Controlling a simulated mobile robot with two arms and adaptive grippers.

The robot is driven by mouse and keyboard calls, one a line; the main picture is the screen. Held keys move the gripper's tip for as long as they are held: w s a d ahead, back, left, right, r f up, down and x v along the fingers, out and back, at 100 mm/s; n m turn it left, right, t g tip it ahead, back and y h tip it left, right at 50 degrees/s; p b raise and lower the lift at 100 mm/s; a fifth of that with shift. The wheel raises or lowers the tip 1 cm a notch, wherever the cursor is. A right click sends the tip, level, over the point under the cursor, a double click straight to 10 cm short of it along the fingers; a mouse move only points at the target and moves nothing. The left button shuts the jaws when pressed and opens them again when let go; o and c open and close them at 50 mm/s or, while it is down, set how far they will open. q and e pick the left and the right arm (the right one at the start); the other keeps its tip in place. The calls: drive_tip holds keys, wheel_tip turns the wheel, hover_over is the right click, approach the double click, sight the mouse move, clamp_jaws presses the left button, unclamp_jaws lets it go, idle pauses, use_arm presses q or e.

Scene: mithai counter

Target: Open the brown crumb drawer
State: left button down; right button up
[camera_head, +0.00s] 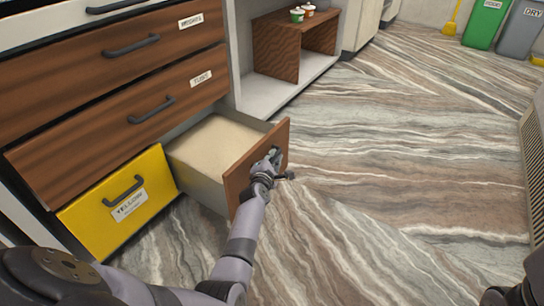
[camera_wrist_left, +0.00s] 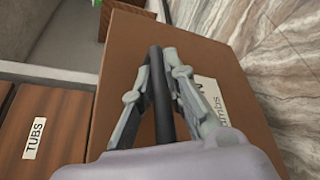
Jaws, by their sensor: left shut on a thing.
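The brown crumb drawer (camera_head: 240,180) stands pulled well out from the cabinet at the bottom right of the drawer stack. Its inside (camera_head: 215,143) shows a flat pale beige surface. My left gripper (camera_head: 275,158) is at the front of this drawer. In the left wrist view my left gripper (camera_wrist_left: 158,62) is shut on the dark bar handle (camera_wrist_left: 157,85), one finger on each side of it. A white label, partly hidden by a finger, reads "...umbs" on the brown front (camera_wrist_left: 120,50). My right gripper is not clearly shown; only a dark part of mine shows at the lower right edge.
A shut yellow drawer (camera_head: 118,200) is left of the open one. Shut brown drawers (camera_head: 120,125) are above. An open shelf with a wooden stand (camera_head: 277,50) and small cups is behind. Green (camera_head: 484,22) and grey bins (camera_head: 520,30) stand far right. The marbled floor is clear.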

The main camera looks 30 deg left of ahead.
use_arm(q)
drive_tip(key=shift+d, duration=0.15)
drive_tip(key=c, duration=1.6)
unclamp_jaws()
